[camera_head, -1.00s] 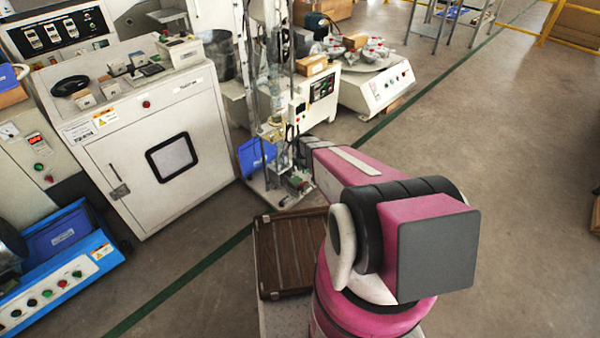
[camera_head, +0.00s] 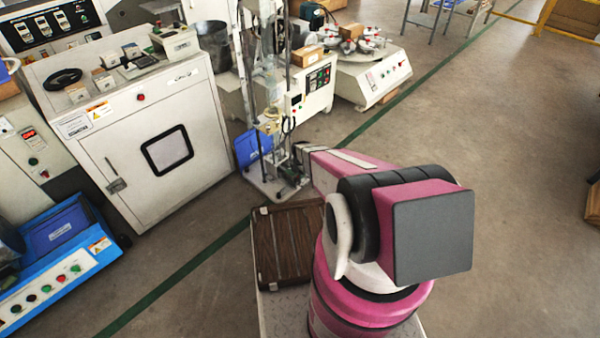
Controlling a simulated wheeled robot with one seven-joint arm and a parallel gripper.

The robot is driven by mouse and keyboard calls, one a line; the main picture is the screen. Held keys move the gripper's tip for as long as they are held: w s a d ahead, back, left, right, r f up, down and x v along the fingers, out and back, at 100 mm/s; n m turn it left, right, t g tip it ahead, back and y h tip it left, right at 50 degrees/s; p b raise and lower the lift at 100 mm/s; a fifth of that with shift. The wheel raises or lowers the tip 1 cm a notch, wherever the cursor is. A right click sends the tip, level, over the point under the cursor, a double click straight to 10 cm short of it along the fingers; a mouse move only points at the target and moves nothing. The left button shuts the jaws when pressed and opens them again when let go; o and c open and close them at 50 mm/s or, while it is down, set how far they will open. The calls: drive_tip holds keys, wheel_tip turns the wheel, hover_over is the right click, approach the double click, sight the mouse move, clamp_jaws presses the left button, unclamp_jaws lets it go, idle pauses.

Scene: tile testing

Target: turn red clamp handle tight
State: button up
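No red clamp handle can be made out for certain. Small clamp-like parts with red bits (camera_head: 372,42) sit on top of a white turntable machine (camera_head: 372,82) at the back, too small to tell apart. My gripper cannot be made out; the far end of the arm is foreshortened, among dark parts at the foot of the stand.
A white cabinet with a small window (camera_head: 200,110) stands at left, with a blue control box (camera_head: 60,275) in front. A blue bin (camera_head: 250,148) stands beside the test stand. A brown slatted case (camera_head: 285,245) lies left of my arm.

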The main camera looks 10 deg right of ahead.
clamp_jaws()
drive_tip(key=m, duration=0.4)
drive_tip(key=shift+m, duration=1)
drive_tip(key=shift+m, duration=0.7)
drive_tip(key=m, duration=0.4)
drive_tip(key=shift+r+m, duration=0.1)
drive_tip(key=shift+m, duration=0.2)
